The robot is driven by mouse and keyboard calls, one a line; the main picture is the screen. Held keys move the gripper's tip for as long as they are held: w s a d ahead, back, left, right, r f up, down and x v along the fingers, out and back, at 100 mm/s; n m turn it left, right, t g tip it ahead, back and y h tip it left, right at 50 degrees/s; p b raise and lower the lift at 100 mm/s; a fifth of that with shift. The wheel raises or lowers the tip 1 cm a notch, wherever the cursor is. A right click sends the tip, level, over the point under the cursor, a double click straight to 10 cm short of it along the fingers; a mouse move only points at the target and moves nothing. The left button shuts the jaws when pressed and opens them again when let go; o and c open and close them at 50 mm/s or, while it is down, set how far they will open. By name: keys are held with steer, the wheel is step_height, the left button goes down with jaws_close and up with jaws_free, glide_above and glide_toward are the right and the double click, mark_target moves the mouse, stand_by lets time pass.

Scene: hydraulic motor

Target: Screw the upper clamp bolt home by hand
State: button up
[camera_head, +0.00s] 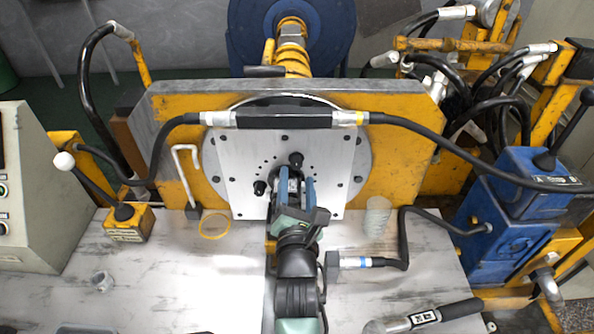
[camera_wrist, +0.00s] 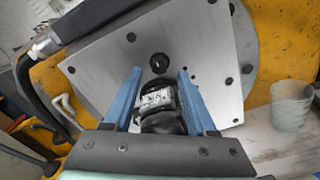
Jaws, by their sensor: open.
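The upper clamp bolt (camera_head: 296,159) is a black round-headed bolt at the silver plate (camera_head: 240,150), just above my gripper in the head view. In the wrist view the upper bolt (camera_wrist: 159,62) shows just beyond my fingertips, in line with the gap. A second black bolt (camera_head: 260,187) sits lower left. My gripper (camera_head: 293,180) is open. In the wrist view my gripper (camera_wrist: 158,74) has its two blue fingers apart, touching no bolt. The black motor (camera_wrist: 158,103) with a white label shows between the fingers. How far the upper bolt is screwed in cannot be told.
A black hose (camera_head: 420,137) with metal fittings crosses above the plate. A translucent cup (camera_head: 378,217) stands right of the plate. A torque wrench (camera_head: 430,316) lies front right. The left bench top is mostly clear.

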mark_target(297, 166)
steer(key=shift+w, duration=1.7)
steer(key=shift+c, duration=0.4)
jaws_close()
